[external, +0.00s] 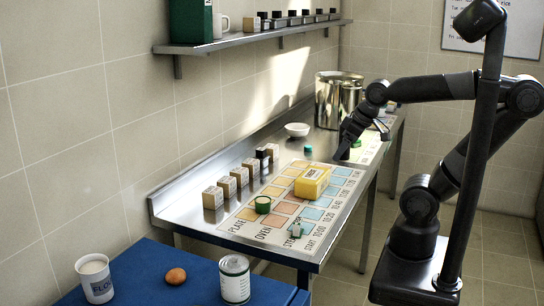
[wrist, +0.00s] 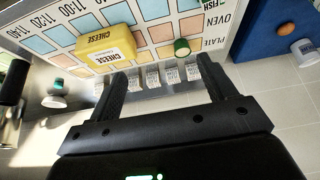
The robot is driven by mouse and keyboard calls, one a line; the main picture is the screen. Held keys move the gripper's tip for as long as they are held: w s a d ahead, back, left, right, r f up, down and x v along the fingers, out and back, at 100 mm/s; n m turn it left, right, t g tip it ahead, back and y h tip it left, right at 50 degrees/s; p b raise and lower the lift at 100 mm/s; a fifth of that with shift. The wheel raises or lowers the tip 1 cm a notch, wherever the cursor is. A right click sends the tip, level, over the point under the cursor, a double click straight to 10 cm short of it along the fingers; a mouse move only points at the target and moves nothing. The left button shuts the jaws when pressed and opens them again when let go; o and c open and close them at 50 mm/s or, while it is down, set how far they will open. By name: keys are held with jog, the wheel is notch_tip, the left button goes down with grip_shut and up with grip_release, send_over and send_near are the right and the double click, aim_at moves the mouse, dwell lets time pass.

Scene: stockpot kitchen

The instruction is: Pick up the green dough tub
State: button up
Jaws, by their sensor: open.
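In the wrist view the green tub (wrist: 182,48) shows beyond and between the fingertips, near the right one. My gripper (wrist: 163,70) is open and empty. In the external view my gripper (external: 343,150) is over the far part of the counter, well apart from the tub; its fingers are hard to make out there.
Several labelled blocks (external: 228,186) line the wall side of the counter. A teal-topped jar (external: 308,149), a white bowl (external: 297,129) and a steel pot (external: 338,98) stand farther back. A shelf (external: 250,36) hangs above. The blue table (external: 150,283) holds a cup, egg and can.

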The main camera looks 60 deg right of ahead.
jog(key=w+a+f+n+g, duration=0.1)
jog(key=w+a+f, duration=0.15)
jog(key=w, duration=0.85)
jog(key=n+g, duration=0.1)
send_near(264, 200)
jog(key=shift+y, duration=0.3)
jog(key=x, duration=0.6)
jog(key=shift+s+d, duration=0.2)
jog(key=shift+d, duration=0.15)
jog(key=shift+w+x, duration=0.1)
jog(key=shift+x, duration=1.25)
jog(key=shift+w+x, duration=0.15)
jog(key=shift+x, duration=1.2)
jog(key=c, duration=1.1)
jog(key=shift+r, duration=0.15)
